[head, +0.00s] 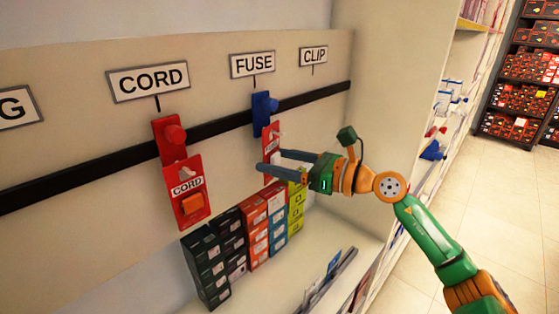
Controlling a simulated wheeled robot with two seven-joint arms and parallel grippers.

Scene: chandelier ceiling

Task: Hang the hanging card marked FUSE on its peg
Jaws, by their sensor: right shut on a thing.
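The FUSE sign (253,65) is on the back panel, with a blue peg (266,103) on a blue plate below it. My right gripper (264,163) comes in from the right and is shut on a red card (271,138) just below the blue peg. The card stands roughly upright, partly hidden by the gripper's fingers, and its lettering is too small to read. I cannot tell whether its top touches the peg. My left gripper is not in view.
A red CORD card (187,194) hangs at a red peg (174,134) under the CORD sign (148,81). A black rail (60,189) crosses the panel. Stacked boxes (232,242) stand on the shelf below the cards. The CLIP sign (313,56) is to the right.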

